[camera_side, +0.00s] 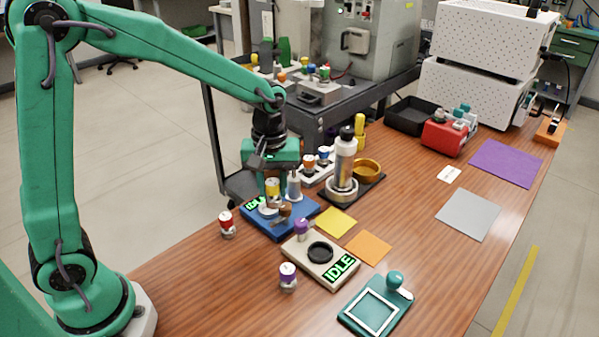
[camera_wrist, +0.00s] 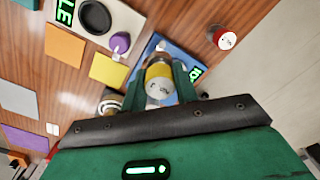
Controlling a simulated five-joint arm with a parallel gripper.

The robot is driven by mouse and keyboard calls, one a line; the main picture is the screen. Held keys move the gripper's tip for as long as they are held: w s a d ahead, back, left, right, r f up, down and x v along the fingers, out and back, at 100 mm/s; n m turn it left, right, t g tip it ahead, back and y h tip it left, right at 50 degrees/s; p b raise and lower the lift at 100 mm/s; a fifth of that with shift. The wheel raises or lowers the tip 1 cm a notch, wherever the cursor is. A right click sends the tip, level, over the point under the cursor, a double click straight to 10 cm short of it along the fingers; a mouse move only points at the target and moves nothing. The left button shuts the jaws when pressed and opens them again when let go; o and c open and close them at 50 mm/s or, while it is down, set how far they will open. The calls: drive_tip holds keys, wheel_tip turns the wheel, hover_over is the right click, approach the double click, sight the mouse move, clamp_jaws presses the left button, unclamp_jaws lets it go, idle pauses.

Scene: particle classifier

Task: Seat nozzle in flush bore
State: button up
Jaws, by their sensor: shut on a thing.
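My gripper (camera_side: 273,192) is shut on a nozzle with a yellow band (camera_side: 273,186) and a metallic body. In the wrist view the nozzle (camera_wrist: 159,80) sits between the two green fingers, its end towards the camera. It is held over the blue station (camera_side: 304,212), which has a green IDLE display and a brown knob (camera_side: 284,210). The gripper and nozzle hide part of the station, and I cannot tell if the nozzle touches it. The beige station (camera_side: 300,257) with a black ring (camera_side: 320,252), purple knob and IDLE display stands in front. I cannot tell which holds the flush bore.
A tall cylinder device (camera_side: 344,165) stands behind the blue station, by a white rack (camera_side: 318,171). Yellow (camera_side: 336,222) and orange (camera_side: 369,247) mats lie flat. The right table is fairly open.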

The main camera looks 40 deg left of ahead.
drive_tip(key=w+a+f, duration=0.1)
drive_tip(key=a, duration=0.1)
drive_tip(key=w+a+f, duration=0.1)
drive_tip(key=a, duration=0.1)
drive_tip(key=w+a+f, duration=0.1)
drive_tip(key=a+f, duration=0.1)
drive_tip(key=shift+w, duration=0.2)
drive_tip(key=shift+f, duration=0.1)
drive_tip(key=shift+f, duration=1.95)
drive_tip(key=shift+f, duration=0.1)
drive_tip(key=o, duration=1)
wheel_tip(320, 180, up, 12)
